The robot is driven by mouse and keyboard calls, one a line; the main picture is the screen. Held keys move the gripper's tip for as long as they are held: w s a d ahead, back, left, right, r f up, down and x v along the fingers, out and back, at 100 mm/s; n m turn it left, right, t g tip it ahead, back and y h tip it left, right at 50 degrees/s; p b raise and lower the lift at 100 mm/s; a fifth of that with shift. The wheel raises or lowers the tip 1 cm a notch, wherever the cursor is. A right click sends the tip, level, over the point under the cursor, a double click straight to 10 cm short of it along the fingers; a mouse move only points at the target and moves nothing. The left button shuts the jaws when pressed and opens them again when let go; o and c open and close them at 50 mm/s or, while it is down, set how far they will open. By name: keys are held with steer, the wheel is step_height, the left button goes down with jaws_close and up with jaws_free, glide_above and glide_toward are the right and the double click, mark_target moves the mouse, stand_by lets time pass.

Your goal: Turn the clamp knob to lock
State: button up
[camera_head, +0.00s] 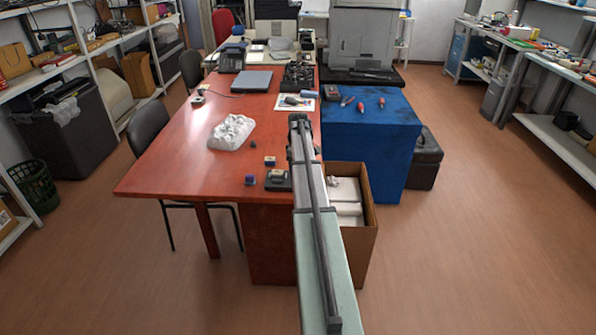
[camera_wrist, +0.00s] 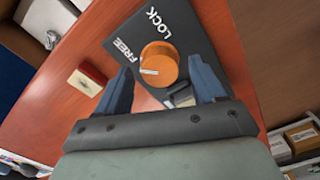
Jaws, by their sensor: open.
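The clamp knob (camera_wrist: 162,62) is an orange round cap on a dark plate (camera_wrist: 190,38) in the wrist view. The plate carries the white words LOCK and FREE. The knob's white pointer mark faces left, nearer to FREE than to LOCK. My gripper (camera_wrist: 160,68) is open, with one blue-grey finger on each side of the knob; I cannot tell how high the fingertips are above the plate. A small grey part beside the knob is partly hidden by the right finger. In the head view the dark plate (camera_head: 275,186) lies near the table's front edge, left of my arm.
A cream block with a dark red top (camera_wrist: 87,80) lies left of the plate on the red table (camera_head: 170,165). Small blocks (camera_head: 250,180) and a white lumpy object (camera_head: 231,133) also stand there. An open cardboard box (camera_head: 362,240) is right of the table.

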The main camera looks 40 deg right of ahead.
steer(key=shift+f, duration=0.55)
steer(key=shift+c, duration=0.3)
steer(key=c, duration=1)
